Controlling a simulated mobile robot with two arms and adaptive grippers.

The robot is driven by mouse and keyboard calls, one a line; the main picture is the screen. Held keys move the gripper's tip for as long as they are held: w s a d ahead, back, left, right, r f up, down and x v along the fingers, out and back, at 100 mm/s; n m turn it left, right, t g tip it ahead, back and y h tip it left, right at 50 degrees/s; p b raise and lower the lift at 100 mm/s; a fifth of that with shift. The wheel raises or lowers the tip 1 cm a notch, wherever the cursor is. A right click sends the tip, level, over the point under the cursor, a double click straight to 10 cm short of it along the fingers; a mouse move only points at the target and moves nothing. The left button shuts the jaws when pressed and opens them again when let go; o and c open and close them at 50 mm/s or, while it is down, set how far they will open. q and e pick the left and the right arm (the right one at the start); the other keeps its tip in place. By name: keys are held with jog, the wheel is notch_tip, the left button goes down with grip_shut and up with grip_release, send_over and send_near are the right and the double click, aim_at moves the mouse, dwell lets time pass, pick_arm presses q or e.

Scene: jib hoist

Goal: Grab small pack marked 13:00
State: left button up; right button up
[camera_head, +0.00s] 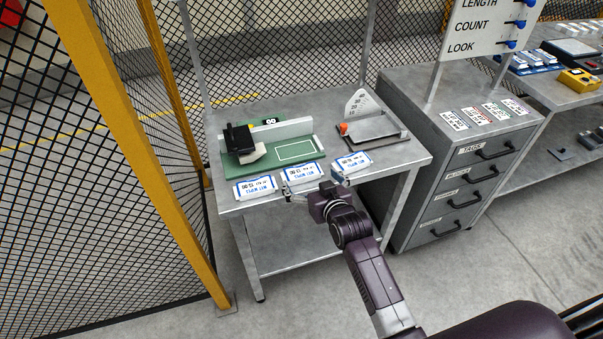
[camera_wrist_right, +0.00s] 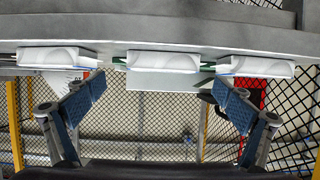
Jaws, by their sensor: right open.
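Three small white packs with blue-edged labels lie in a row along the table's front edge: a left pack (camera_head: 255,188), a middle pack (camera_head: 302,174) and a right pack (camera_head: 353,164). Their print is too small to read surely, so I cannot tell which is marked 13:00. My right gripper (camera_head: 312,190) is open and empty, just in front of the middle pack. In the right wrist view, the gripper (camera_wrist_right: 158,84) has its fingers spread wide, with the middle pack (camera_wrist_right: 163,62) between and beyond them, apart from both. My left gripper is not in view.
A drawer cabinet (camera_head: 455,165) stands to the right. A yellow-posted mesh fence (camera_head: 130,150) bounds the left.

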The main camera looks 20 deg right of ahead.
aim_at(304, 174)
jog(key=shift+w+a+f, duration=0.2)
jog(key=shift+w+f, duration=0.05)
jog(key=shift+w, duration=0.4)
jog(key=x, duration=0.3)
jog(key=shift+s+f, duration=0.1)
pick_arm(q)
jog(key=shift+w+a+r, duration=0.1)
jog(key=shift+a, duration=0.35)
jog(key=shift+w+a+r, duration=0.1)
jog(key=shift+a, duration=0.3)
pick_arm(e)
jog(key=shift+w+f, duration=0.2)
jog(key=shift+w, duration=0.2)
jog(key=shift+c, duration=0.2)
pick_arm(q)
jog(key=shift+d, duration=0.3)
pick_arm(e)
jog(key=c, duration=1.2)
jog(key=shift+r, duration=0.1)
